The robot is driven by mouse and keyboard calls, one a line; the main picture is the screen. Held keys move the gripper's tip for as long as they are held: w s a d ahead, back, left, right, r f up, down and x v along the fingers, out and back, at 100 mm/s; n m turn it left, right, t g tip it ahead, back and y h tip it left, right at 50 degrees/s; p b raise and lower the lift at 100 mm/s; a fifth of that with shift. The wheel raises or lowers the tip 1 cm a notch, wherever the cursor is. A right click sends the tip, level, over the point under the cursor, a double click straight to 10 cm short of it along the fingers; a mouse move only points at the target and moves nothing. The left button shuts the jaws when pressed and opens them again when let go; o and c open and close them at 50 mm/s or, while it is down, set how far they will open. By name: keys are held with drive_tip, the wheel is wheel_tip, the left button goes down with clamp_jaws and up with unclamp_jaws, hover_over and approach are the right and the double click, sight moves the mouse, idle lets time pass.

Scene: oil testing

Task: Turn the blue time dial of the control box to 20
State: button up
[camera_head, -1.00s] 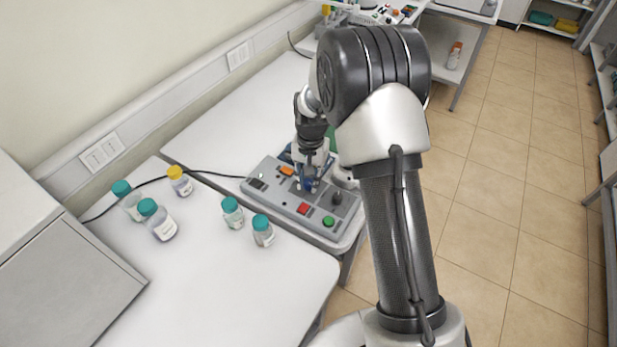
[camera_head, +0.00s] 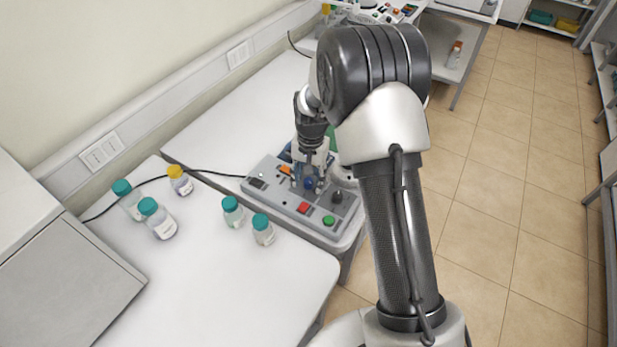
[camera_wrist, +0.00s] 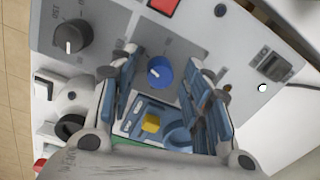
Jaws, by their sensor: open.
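The grey control box (camera_head: 270,197) lies on the white table. Its blue time dial (camera_head: 308,184) shows between my fingers, and also in the wrist view (camera_wrist: 159,72), where a white pointer mark is on its face. My gripper (camera_head: 308,181) is open above the panel, its two fingers on either side of the blue dial, with visible gaps between them and the dial. A black dial (camera_wrist: 72,37) sits on the same panel. The scale numbers around the blue dial are too small to read.
A red button (camera_head: 304,208), a green button (camera_head: 328,221) and an orange switch (camera_head: 286,170) are on the box. Several capped bottles (camera_head: 157,219) stand to its left. A black cable (camera_head: 215,174) runs behind them. Blue parts and a yellow piece (camera_wrist: 151,123) lie beyond the panel.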

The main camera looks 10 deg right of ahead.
sight(310, 181)
drive_tip(key=shift+r, duration=0.1)
wheel_tip(310, 181, up, 12)
drive_tip(key=shift+d, duration=0.2)
idle(0.3)
drive_tip(key=shift+s, duration=0.1)
drive_tip(key=s+r+n+t+b, duration=0.1)
drive_tip(key=s+r+n+t, duration=0.15)
drive_tip(key=s+r, duration=0.95)
drive_tip(key=s+n+t+b, duration=0.1)
drive_tip(key=s+n+t, duration=0.1)
drive_tip(key=s, duration=1.6)
drive_tip(key=shift+s+a+f+n, duration=0.2)
drive_tip(key=shift+s+n, duration=0.1)
drive_tip(key=shift+n, duration=0.55)
drive_tip(key=shift+c, duration=0.4)
